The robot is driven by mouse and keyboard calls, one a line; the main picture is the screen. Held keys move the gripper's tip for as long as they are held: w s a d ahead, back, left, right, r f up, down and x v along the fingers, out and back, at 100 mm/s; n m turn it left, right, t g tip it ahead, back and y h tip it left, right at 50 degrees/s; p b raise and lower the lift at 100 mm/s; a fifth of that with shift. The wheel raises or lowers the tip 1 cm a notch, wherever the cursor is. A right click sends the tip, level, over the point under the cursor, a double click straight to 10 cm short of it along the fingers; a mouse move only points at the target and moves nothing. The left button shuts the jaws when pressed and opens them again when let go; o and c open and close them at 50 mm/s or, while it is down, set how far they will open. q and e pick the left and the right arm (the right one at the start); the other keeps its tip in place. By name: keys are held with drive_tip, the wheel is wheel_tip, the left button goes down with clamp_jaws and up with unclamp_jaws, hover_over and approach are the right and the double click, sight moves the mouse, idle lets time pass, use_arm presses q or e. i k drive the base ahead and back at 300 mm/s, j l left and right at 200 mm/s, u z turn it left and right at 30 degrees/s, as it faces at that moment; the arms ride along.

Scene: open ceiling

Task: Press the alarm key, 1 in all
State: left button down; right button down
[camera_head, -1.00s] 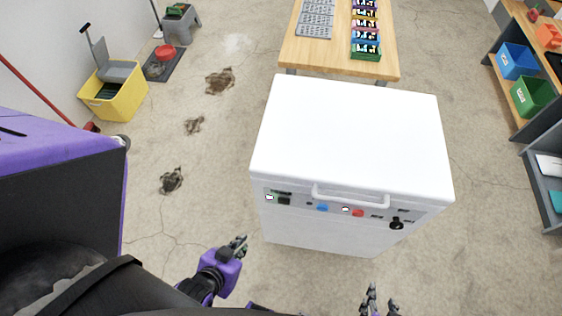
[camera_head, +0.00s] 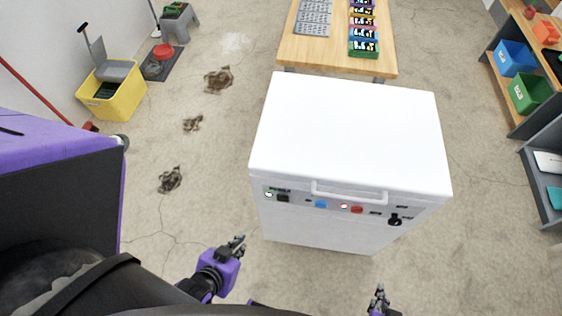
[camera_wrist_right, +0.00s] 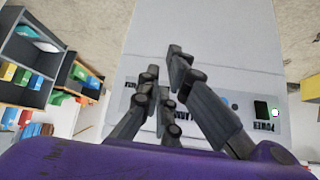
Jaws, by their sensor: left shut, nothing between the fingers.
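The white chest unit (camera_head: 350,130) stands in front of me. Its front panel carries a dark switch (camera_head: 283,198), a blue key (camera_head: 321,204), a red key (camera_head: 357,210) and a black knob (camera_head: 395,219). I cannot read which key is labelled alarm. My left gripper (camera_head: 238,242) is shut and empty, left of the unit. My right gripper (camera_head: 380,292) is in front of the unit, below the knob, apart from the panel. In the right wrist view its fingers (camera_wrist_right: 163,62) are close together with nothing seen between them; they hide the middle of the panel.
A handle (camera_head: 350,197) sticks out above the panel. A wooden table (camera_head: 325,58) with trays stands behind the unit. A shelf with blue (camera_head: 517,58) and green (camera_head: 530,93) bins is at right. A yellow bucket (camera_head: 115,97) is at left.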

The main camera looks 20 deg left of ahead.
sight(355, 210)
drive_tip(key=z, duration=0.45)
drive_tip(key=j+z, duration=0.25)
drive_tip(key=k+j+z, duration=0.3)
drive_tip(key=j+z, duration=0.25)
drive_tip(key=j, duration=0.2)
drive_tip(key=k+j, duration=0.2)
drive_tip(key=j, duration=0.2)
drive_tip(key=k+j+z, duration=0.1)
drive_tip(key=j, duration=0.25)
drive_tip(key=k+j+z, duration=0.1)
drive_tip(key=k+j, duration=0.25)
